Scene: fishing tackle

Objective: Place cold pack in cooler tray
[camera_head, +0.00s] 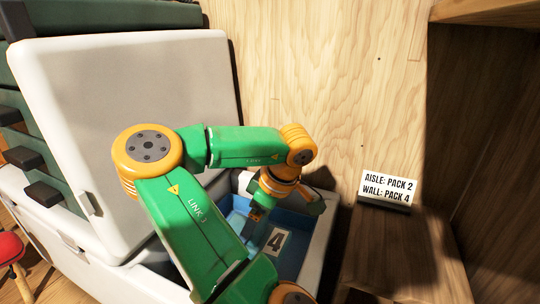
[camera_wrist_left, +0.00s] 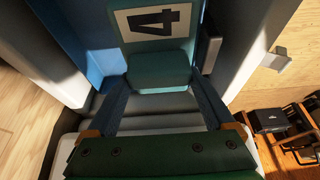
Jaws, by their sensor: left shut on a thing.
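The white cooler (camera_head: 322,240) stands with its lid (camera_head: 125,90) raised and has a blue interior. A label with a black 4 (camera_head: 277,240) shows inside it, on what looks like the blue cold pack. In the left wrist view the 4 label (camera_wrist_left: 155,22) is at the top, above a dark teal block (camera_wrist_left: 160,75), apparently the pack's grip. My left gripper (camera_head: 258,213) reaches down inside the cooler. Its fingers (camera_wrist_left: 160,88) are shut on either side of that block. The pack's lower part and its contact with the tray are hidden. My right gripper is out of view.
A sign (camera_head: 388,188) reading "AISLE: PACK 2, WALL: PACK 4" stands on a wooden ledge (camera_head: 395,245) right of the cooler. A plywood wall (camera_head: 330,80) rises close behind. Green drawers (camera_head: 35,150) and a red stool (camera_head: 10,248) are at the left.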

